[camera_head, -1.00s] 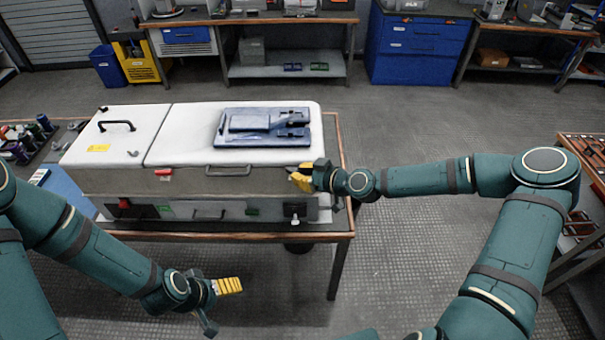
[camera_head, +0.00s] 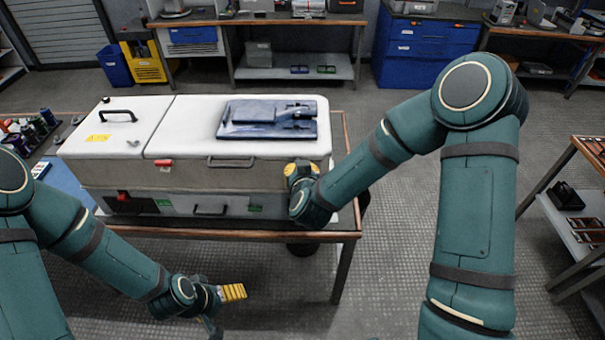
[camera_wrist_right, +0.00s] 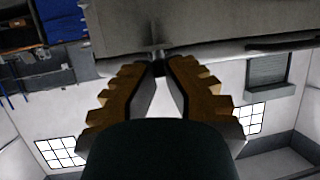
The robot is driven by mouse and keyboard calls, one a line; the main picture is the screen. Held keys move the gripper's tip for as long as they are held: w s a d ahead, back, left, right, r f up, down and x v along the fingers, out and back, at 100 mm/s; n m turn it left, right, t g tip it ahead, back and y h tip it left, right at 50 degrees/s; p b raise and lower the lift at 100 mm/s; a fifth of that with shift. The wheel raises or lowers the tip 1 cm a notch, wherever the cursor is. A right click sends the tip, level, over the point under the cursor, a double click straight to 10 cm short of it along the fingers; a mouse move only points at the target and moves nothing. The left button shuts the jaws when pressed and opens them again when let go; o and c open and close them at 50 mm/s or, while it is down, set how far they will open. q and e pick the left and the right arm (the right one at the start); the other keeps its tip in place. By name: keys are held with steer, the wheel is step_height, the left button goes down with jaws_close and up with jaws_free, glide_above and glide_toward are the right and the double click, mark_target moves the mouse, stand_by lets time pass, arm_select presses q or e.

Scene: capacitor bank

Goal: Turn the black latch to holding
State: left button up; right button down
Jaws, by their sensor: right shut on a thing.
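The long white-topped cabinet (camera_head: 190,179) stands on a bench, with its grey front facing me. My right gripper (camera_head: 299,168) is at the right end of that front, with its yellow fingers upward. In the right wrist view its fingertips (camera_wrist_right: 159,69) close on a small dark piece, the black latch (camera_wrist_right: 159,66), beside the cabinet's grey side. The latch's angle cannot be read, and in the head view my wrist hides it. My left gripper (camera_head: 226,305) hangs in front of the bench, open and empty, away from the cabinet.
A blue device (camera_head: 268,119) lies on the cabinet's lid. A red tab (camera_head: 163,163) and a grey handle (camera_head: 231,161) are on its upper front edge. The floor right of the bench (camera_head: 341,225) is clear up to a side table.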

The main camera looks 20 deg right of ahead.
steer(key=shift+w+a+r+m+h, duration=0.1)
steer(key=shift+m+h, duration=0.4)
steer(key=shift+h, duration=0.2)
steer(key=c, duration=1.3)
jaws_free()
steer(key=shift+w, duration=0.1)
steer(key=v, duration=0.7)
steer(key=shift+s+a+r, duration=0.15)
steer(key=shift+s, duration=0.05)
